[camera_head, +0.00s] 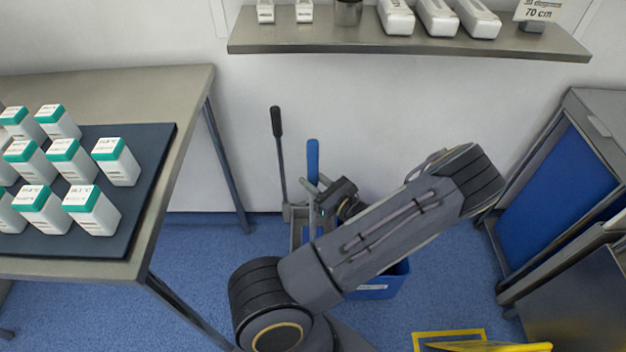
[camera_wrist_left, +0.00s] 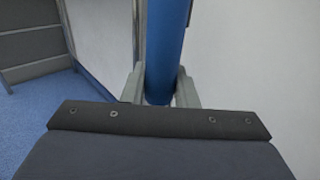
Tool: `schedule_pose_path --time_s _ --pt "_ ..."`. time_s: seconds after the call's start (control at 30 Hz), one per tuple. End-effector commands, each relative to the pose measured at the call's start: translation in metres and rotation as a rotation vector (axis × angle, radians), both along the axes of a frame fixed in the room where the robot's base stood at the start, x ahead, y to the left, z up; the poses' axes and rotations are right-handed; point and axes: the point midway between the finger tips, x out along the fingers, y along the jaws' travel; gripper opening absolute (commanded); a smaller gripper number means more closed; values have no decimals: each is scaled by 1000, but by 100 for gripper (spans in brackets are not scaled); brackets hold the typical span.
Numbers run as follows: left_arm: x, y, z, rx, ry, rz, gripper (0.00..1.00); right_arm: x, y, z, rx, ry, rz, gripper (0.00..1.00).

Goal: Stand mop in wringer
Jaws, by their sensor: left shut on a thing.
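The mop's blue handle (camera_head: 313,162) stands roughly upright near the back wall. It also shows in the left wrist view as a thick blue pole (camera_wrist_left: 166,50) between the fingers. My left gripper (camera_head: 319,190) is shut on this handle; its two fingers (camera_wrist_left: 159,88) show on both sides of the pole. The grey wringer (camera_head: 298,232) with its black-gripped lever (camera_head: 277,122) stands on the blue bucket (camera_head: 388,284). My arm covers much of the bucket and wringer. The mop head is hidden, so I cannot tell whether it is in the wringer. My right gripper is not in view.
A steel table (camera_head: 150,88) with a dark mat (camera_head: 152,160) and several white-and-teal boxes stands at left. A wall shelf (camera_head: 400,44) holds bottles above. A steel cart with a blue panel (camera_head: 556,195) stands at right. A yellow object (camera_head: 450,337) lies at the bottom right.

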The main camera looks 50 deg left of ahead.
Motion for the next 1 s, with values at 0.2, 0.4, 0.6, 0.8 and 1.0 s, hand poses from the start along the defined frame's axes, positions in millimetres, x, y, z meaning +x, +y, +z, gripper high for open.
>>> schedule_pose_path --time_s 0.2,0.4,0.6,0.8,1.0 --pt "0 0 -1 3 -1 0 3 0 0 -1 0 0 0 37" --pt "0 0 -7 3 0 0 3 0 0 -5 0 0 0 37" --pt "0 0 -12 3 -1 0 3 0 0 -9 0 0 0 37" --pt "0 0 -18 3 -1 1 3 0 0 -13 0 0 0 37" --pt "0 0 -19 3 -1 1 3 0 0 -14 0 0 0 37"
